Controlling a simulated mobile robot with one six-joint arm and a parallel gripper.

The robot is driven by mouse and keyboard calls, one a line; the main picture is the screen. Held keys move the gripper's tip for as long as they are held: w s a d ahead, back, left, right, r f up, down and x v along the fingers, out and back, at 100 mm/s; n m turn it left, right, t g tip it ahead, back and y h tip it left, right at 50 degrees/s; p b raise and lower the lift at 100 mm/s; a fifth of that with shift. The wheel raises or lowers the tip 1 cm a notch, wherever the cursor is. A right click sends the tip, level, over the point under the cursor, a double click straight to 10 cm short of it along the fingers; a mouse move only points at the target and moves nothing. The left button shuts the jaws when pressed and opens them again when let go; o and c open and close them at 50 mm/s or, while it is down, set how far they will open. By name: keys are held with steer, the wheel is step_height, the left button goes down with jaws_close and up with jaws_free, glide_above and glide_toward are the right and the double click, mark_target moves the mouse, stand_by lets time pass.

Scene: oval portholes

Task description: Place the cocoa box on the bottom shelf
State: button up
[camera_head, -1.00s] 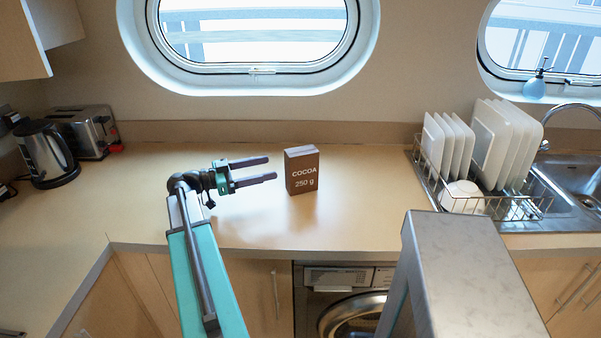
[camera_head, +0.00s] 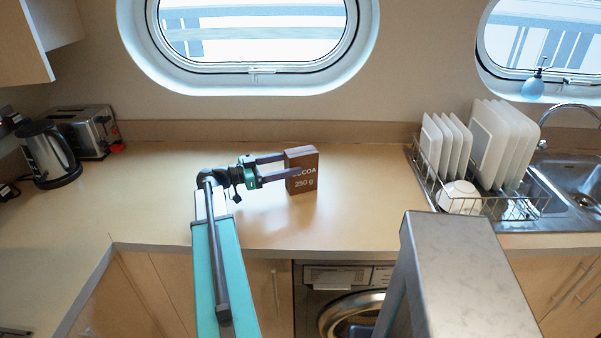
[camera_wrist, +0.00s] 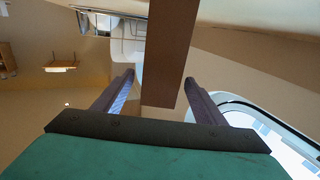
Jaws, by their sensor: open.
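The cocoa box (camera_head: 302,181), brown with "COCOA 250 g" on its front, stands upright on the counter below the middle porthole. My gripper (camera_head: 283,165) is open and reaches it from the left, with one finger in front of the box and one towards its back. In the wrist view the brown box (camera_wrist: 171,50) sits between the two spread fingers (camera_wrist: 162,100), with gaps visible on both sides. No bottom shelf can be made out in these views.
A kettle (camera_head: 47,155) and toaster (camera_head: 84,133) stand at the left. A dish rack (camera_head: 510,207) with white plates and a bowl stands at the right beside the sink (camera_head: 585,185). The counter (camera_head: 365,205) is clear between the box and the rack.

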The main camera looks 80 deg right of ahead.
mark_target(302, 160)
steer(key=shift+s, duration=0.15)
steer(key=shift+s+d+r+p, duration=0.15)
steer(key=shift+s+d+p, duration=0.2)
steer(key=shift+s+p, duration=0.2)
steer(key=shift+p+x, duration=0.9)
steer(key=shift+x, duration=0.9)
steer(key=shift+f, duration=0.2)
steer(key=shift+c, duration=0.2)
steer(key=c, duration=1.4)
steer(key=shift+r, duration=0.25)
steer(key=shift+c, duration=0.2)
steer(key=shift+r+b, duration=1.55)
steer(key=shift+r, duration=3.25)
